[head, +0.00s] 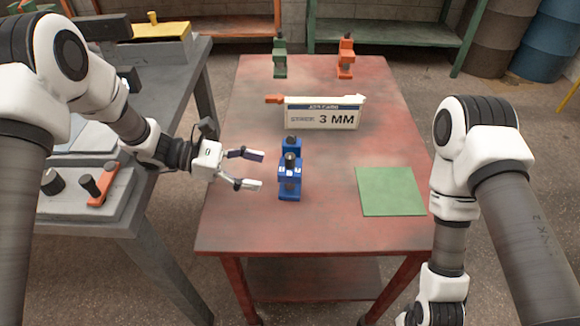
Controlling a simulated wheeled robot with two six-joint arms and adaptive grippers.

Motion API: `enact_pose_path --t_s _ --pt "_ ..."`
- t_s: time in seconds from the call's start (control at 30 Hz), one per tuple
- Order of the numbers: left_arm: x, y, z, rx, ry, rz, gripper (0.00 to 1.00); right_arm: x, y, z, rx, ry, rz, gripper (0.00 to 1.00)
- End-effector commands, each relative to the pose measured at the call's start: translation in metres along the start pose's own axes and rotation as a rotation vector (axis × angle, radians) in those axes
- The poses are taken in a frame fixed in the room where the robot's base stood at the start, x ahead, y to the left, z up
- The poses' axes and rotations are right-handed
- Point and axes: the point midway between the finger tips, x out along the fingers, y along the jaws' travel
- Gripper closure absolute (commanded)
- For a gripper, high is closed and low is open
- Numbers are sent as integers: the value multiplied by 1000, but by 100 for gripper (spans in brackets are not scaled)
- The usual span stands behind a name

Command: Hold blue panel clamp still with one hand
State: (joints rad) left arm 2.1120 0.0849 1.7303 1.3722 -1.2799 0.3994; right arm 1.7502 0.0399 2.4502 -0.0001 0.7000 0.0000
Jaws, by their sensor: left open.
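The blue panel clamp (290,172) stands upright on the red table (310,234), a little in front of the table's middle. It has a dark knob on top. My left gripper (256,170) reaches in from the left with its fingers pointing right at the clamp. It is open and empty, with a small gap between its fingertips and the clamp's left side. My right arm hangs at the right in front of the table, and its gripper is out of the frame.
A green clamp (279,58) and an orange clamp (346,60) stand at the table's far edge. A green square mat (391,192) lies at the right. A grey workbench (165,165) stands at the left.

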Motion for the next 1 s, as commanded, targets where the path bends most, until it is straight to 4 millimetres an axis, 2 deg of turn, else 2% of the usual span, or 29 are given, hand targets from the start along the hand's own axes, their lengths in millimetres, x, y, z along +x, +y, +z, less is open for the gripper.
enact_pose_path --t_s 0.03,0.17,0.4,0.77,0.8,0.97,1.0 --pt "11 -1 -4 2 2 -5 27 8 0 0 0 0 0 0" --pt "34 -1 -5 1 2 -5 27 18 0 0 0 0 0 0" --pt "66 -1 -1 0 2 -3 27 18 0 0 0 0 0 0" --pt "73 0 -1 -1 1 -1 27 18 0 0 0 0 0 0" --pt "73 0 -1 -1 1 -1 41 18 0 0 0 0 0 0" --pt "73 0 -1 -1 1 -1 98 18 0 0 0 0 0 0" --pt "72 0 -1 -1 1 -1 100 18 0 0 0 0 0 0"
